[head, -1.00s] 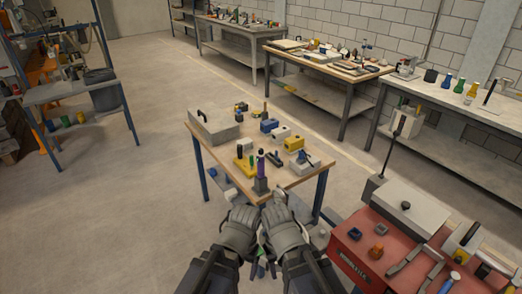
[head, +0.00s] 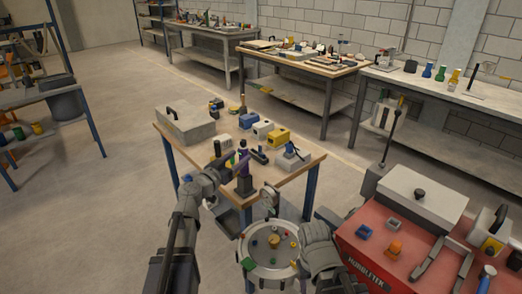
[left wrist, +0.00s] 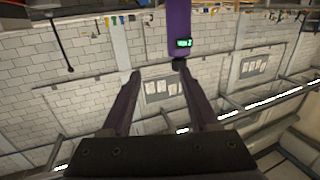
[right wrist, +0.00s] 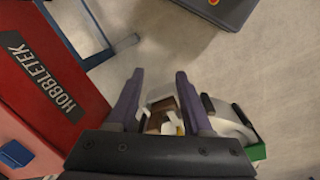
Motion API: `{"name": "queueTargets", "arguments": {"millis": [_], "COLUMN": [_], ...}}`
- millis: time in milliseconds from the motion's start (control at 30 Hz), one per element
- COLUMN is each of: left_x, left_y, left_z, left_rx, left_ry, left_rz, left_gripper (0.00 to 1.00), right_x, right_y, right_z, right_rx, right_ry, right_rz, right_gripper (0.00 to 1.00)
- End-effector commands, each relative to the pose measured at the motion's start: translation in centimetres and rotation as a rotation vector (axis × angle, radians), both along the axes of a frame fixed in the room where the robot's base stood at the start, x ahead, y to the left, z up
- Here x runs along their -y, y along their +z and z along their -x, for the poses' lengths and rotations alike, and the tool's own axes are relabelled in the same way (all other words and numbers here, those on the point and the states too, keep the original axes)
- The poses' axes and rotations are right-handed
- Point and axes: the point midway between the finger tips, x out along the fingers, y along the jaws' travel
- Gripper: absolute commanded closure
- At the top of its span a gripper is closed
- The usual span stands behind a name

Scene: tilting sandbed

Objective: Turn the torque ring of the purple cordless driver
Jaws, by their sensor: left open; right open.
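The purple cordless driver (head: 244,165) stands upright in a dark block at the front of the wooden-topped table. In the left wrist view a purple body (left wrist: 180,28) with a small green-lit display hangs in from the top, beyond the fingertips and right of centre. I cannot make out the torque ring. My left gripper (head: 226,160) is just left of the driver, close to its upper part; its fingers are open with nothing between them in the left wrist view (left wrist: 174,72). My right gripper (right wrist: 159,74) is open and empty, well right of the driver, pointing down.
A round tray (head: 248,270) with small coloured parts is below the table's front edge. A red cabinet (head: 370,255) with tools on top stands at right. On the table are a grey case (head: 185,126), a yellow box (head: 278,138) and several small blocks.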

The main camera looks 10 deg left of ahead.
Motion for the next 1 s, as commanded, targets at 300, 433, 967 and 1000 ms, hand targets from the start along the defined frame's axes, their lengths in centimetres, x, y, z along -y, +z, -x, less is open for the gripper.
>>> {"name": "queueTargets", "arguments": {"millis": [300, 433, 967, 1000], "left_x": [-3.4, -3.2, -1.4, -1.3], "left_y": [0.4, 0.4, 0.3, 0.3], "left_z": [-0.6, -1.1, -7.7, -7.9], "left_rx": [0.054, 0.053, 0.052, 0.052], "left_ry": [0.088, 0.086, 0.083, 0.084], "left_rz": [0.003, 0.004, 0.004, 0.004], "left_gripper": [0.39, 0.39, 0.39, 0.39], "right_x": [0.0, 0.0, 0.0, 0.0], "right_y": [-0.8, -0.8, -0.8, -0.8], "right_z": [0.0, 0.0, 0.0, 0.0], "right_rx": [0.000, 0.000, 0.000, 0.000], "right_ry": [0.000, 0.000, 0.000, 0.000], "right_rz": [0.000, 0.000, 0.000, 0.000], "right_gripper": [0.50, 0.50, 0.50, 0.50]}}
